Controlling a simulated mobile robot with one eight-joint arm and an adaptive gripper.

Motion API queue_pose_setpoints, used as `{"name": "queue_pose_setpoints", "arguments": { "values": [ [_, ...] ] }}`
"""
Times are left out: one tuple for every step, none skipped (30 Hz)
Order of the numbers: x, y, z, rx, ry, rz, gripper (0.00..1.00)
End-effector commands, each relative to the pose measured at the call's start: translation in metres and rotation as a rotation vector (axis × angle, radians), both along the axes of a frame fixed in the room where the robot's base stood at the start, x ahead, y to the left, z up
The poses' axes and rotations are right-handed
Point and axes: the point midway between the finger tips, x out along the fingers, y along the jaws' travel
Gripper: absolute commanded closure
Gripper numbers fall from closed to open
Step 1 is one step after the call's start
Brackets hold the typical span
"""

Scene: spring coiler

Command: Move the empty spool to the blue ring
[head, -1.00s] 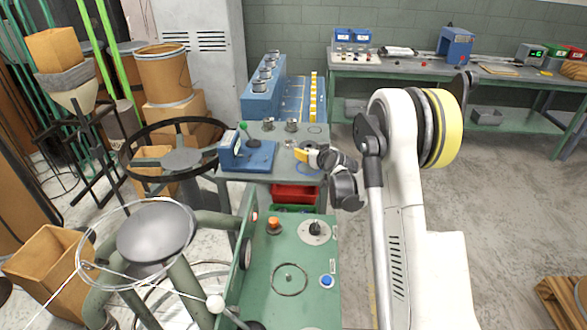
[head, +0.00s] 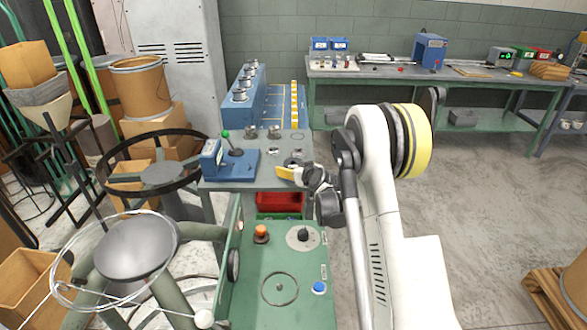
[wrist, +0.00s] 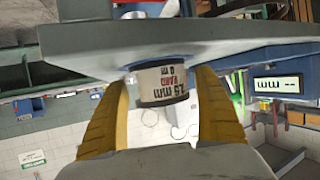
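My gripper (head: 285,172) has yellow fingers and is low at the front right part of the grey table (head: 222,182). In the wrist view, which is upside down, its fingers (wrist: 162,88) stand on both sides of a small spool (wrist: 162,84). In the head view I cannot make this spool out beside the gripper.
A blue gauge with a green-knobbed lever (head: 232,160) stands left of my gripper. Several small metal pieces (head: 274,132) and a dark ring (head: 297,136) are behind it. A blue rack (head: 243,95) stands farther back. A red bin (head: 280,202) is below the tabletop.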

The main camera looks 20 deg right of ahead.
Motion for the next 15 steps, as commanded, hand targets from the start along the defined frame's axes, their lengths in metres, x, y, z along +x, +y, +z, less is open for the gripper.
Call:
{"name": "queue_pose_setpoints", "arguments": {
  "values": [
    [0.0,0.0,0.0,0.0,0.0,0.0,0.2],
    [0.0,0.0,0.0,0.0,0.0,0.0,0.2],
    [0.0,0.0,0.0,0.0,0.0,0.0,0.2],
    [0.0,0.0,0.001,0.0,0.0,0.0,0.2],
    [0.0,0.0,0.001,0.0,0.0,0.0,0.2],
    [0.0,0.0,0.003,0.0,0.0,0.0,0.2],
    [0.0,0.0,0.006,0.0,0.0,0.0,0.2],
    [-0.003,0.0,0.006,0.0,0.0,0.0,0.2],
    [-0.009,0.0,0.008,0.0,0.0,-0.001,0.2],
    [-0.014,0.0,0.01,0.0,0.0,-0.001,0.2],
    [-0.019,0.0,0.012,0.0,0.0,0.0,0.2],
    [-0.028,0.0,0.016,0.001,0.0,0.0,0.2],
    [-0.034,0.0,0.018,0.001,0.0,-0.001,0.2],
    [-0.041,0.0,0.021,0.001,0.0,-0.001,0.2],
    [-0.05,0.0,0.025,-0.001,0.0,-0.002,0.2]
  ]
}}
